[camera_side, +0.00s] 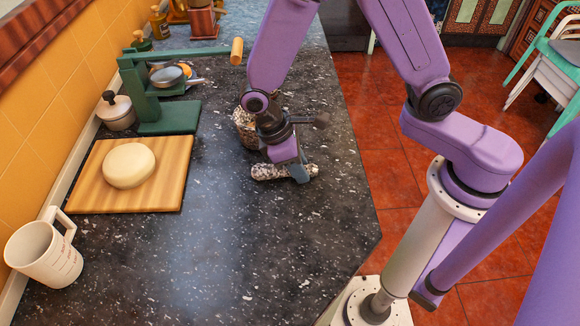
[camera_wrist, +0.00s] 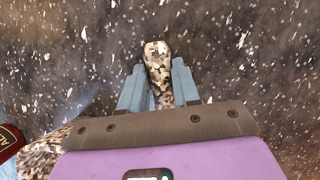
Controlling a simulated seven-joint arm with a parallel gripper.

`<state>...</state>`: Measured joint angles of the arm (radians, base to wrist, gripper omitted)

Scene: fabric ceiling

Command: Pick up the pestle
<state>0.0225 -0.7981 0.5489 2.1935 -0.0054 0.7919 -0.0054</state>
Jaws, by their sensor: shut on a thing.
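The speckled pestle (camera_side: 268,172) lies on its side, at or just above the dark speckled counter, in the side view. In the wrist view the pestle (camera_wrist: 157,62) sits between the two blue-grey fingers, its thick end sticking out beyond the tips. My gripper (camera_side: 299,174) is shut on the pestle near its right part in the side view. In the wrist view my gripper (camera_wrist: 160,80) has a finger on each side of it. I cannot tell whether the pestle touches the counter. A speckled mortar (camera_side: 243,128) stands just behind, partly hidden by my arm.
A wooden board (camera_side: 168,195) with a round pale dough or cheese (camera_side: 129,165) is at left. A white measuring mug (camera_side: 45,255), a lidded pot (camera_side: 116,110) and a green press (camera_side: 168,117) stand near the wall. The front counter is clear. The counter's right edge drops to red tiles.

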